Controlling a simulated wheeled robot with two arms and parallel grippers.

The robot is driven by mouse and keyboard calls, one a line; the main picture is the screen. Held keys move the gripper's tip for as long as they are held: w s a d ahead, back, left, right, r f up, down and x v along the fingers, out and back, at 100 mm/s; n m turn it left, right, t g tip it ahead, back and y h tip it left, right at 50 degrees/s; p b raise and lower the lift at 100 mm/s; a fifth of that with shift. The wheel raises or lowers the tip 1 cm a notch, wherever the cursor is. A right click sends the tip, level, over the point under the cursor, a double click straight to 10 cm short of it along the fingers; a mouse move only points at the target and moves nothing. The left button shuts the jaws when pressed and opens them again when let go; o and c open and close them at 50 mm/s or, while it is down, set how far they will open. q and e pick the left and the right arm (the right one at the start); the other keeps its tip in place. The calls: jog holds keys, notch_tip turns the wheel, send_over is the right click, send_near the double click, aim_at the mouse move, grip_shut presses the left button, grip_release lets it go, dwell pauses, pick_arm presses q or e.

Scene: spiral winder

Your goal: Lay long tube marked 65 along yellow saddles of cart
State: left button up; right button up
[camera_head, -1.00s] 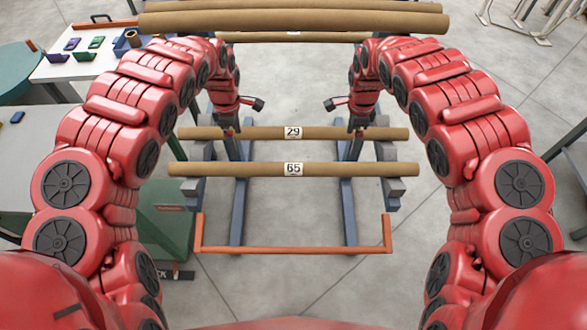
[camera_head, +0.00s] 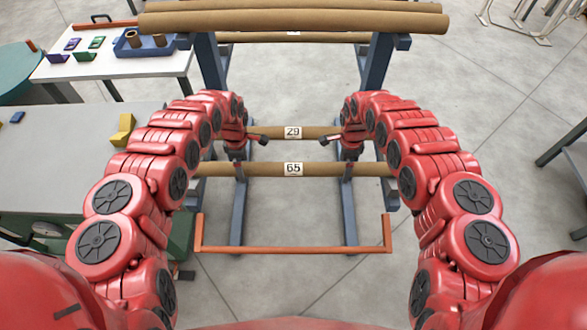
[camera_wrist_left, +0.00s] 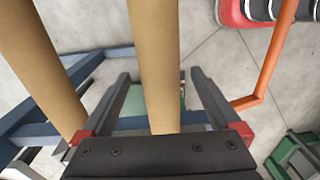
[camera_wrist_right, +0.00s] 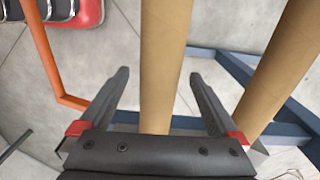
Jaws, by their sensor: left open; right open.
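The long brown tube marked 65 (camera_head: 325,169) lies level across the blue rack, nearer to me than the tube marked 29 (camera_head: 320,132). My left gripper (camera_head: 240,172) is over its left part and my right gripper (camera_head: 347,172) over its right part. In the left wrist view, tube 65 (camera_wrist_left: 155,50) runs between the open fingers of my left gripper (camera_wrist_left: 158,78). In the right wrist view, tube 65 (camera_wrist_right: 163,50) runs between the open fingers of my right gripper (camera_wrist_right: 158,76). A yellow block (camera_head: 122,130) stands on a grey surface; I cannot tell if it is a saddle.
More brown tubes (camera_head: 290,20) lie on the rack's upper level. An orange bar (camera_head: 293,250) crosses the rack's near side. A white table (camera_head: 110,68) with coloured parts and a blue tray (camera_head: 145,43) is at the back left.

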pick_arm(q)
jog(key=shift+f, duration=0.3)
pick_arm(e)
jog(key=shift+f, duration=0.25)
pick_arm(q)
grip_shut()
pick_arm(e)
grip_shut()
